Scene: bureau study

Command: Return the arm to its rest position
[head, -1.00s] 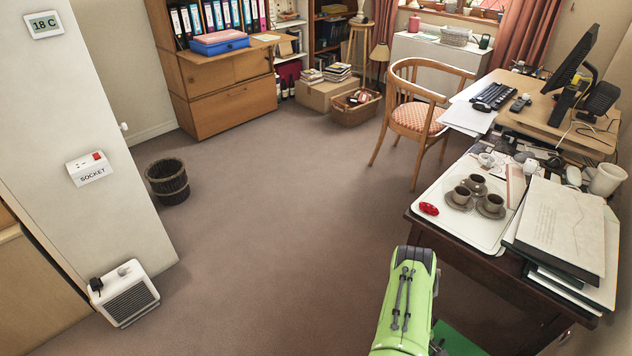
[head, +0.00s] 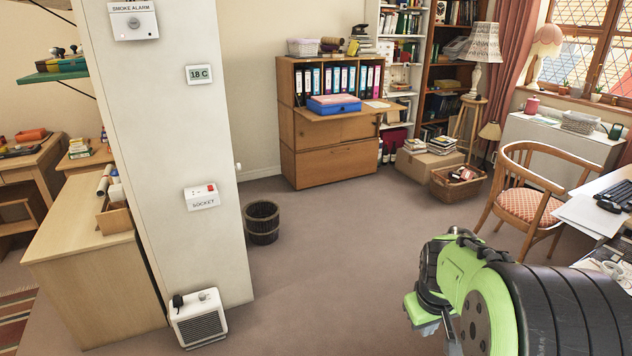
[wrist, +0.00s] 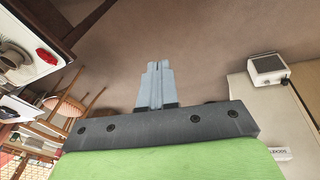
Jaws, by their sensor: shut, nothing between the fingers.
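My gripper (wrist: 156,84) is shut and empty in the wrist view, its two grey fingers together over bare carpet. In the head view my green and black arm fills the lower right, folded near the desk. The gripper's fingertips cannot be made out clearly there. Nothing is held.
The desk (head: 603,262) is at the right edge, with a wooden armchair (head: 527,200) beyond it. A waste basket (head: 262,222) and a white heater (head: 198,318) stand by the wall pillar (head: 165,150) at left. The carpet (head: 340,260) between is clear.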

